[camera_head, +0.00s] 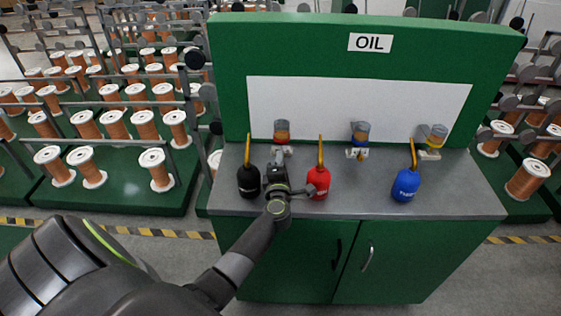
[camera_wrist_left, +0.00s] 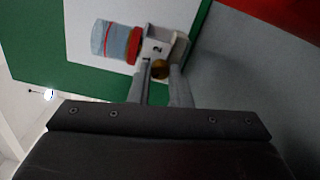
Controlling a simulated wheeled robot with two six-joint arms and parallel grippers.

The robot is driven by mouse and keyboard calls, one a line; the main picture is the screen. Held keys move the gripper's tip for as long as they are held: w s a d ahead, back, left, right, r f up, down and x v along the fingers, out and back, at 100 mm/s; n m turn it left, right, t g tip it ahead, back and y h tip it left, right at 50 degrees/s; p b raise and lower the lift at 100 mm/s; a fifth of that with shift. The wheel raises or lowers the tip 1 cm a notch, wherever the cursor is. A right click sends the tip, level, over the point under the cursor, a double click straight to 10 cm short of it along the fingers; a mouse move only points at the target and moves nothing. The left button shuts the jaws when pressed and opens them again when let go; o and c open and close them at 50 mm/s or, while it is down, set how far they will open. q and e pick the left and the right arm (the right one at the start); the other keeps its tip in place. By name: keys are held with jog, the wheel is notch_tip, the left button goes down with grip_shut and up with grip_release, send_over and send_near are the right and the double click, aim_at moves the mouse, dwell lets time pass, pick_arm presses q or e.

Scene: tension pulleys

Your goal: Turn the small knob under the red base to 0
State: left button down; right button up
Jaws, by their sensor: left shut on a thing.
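My left gripper (camera_head: 279,168) reaches up to the leftmost oil dispenser (camera_head: 281,130) on the panel, between the black and red bottles. In the left wrist view this dispenser has a pale blue cup (camera_wrist_left: 109,38) with a thin red band and an orange-red base (camera_wrist_left: 133,45). A white block (camera_wrist_left: 155,46) beside the base carries a mark that looks like "2". The small brass knob (camera_wrist_left: 160,68) lies between my left fingertips, which are shut on it. The knob's exact setting is hard to tell. My right gripper is not in view.
A black bottle (camera_head: 249,181), a red bottle (camera_head: 318,182) and a blue bottle (camera_head: 406,184) stand on the grey counter. Two more dispensers hang at the middle (camera_head: 360,133) and right (camera_head: 435,135). Spool racks stand on both sides.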

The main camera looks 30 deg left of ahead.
pick_arm(q)
jog(key=shift+n, duration=1.2)
jog(key=c, duration=1.3)
grip_release()
jog(key=shift+c, duration=0.2)
